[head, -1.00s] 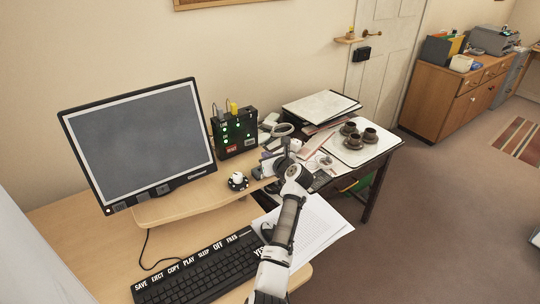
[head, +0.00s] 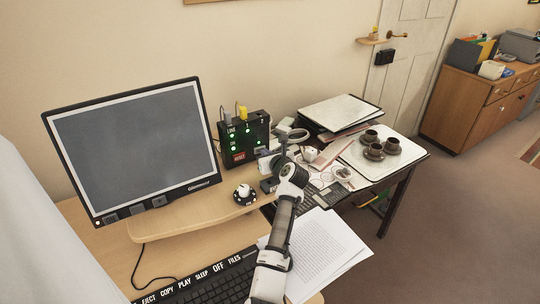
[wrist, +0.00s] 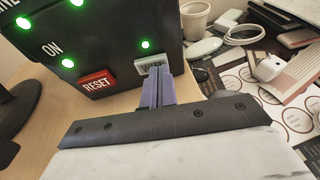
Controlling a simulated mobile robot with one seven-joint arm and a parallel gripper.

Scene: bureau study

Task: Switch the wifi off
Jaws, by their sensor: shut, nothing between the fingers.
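A green light (wrist: 145,44) above the grey button is lit. My gripper (wrist: 156,72) is shut and empty, its fingertips at the lower part of the grey button. I cannot tell whether they touch or press it. In the head view my wrist largely hides the fingers.
The monitor (head: 130,140) stands left of the router. A small black-and-white round object (head: 244,194) sits on the shelf. The keyboard (head: 215,285) and papers (head: 318,250) lie below my arm. Cups (head: 372,148) stand on the side table at right.

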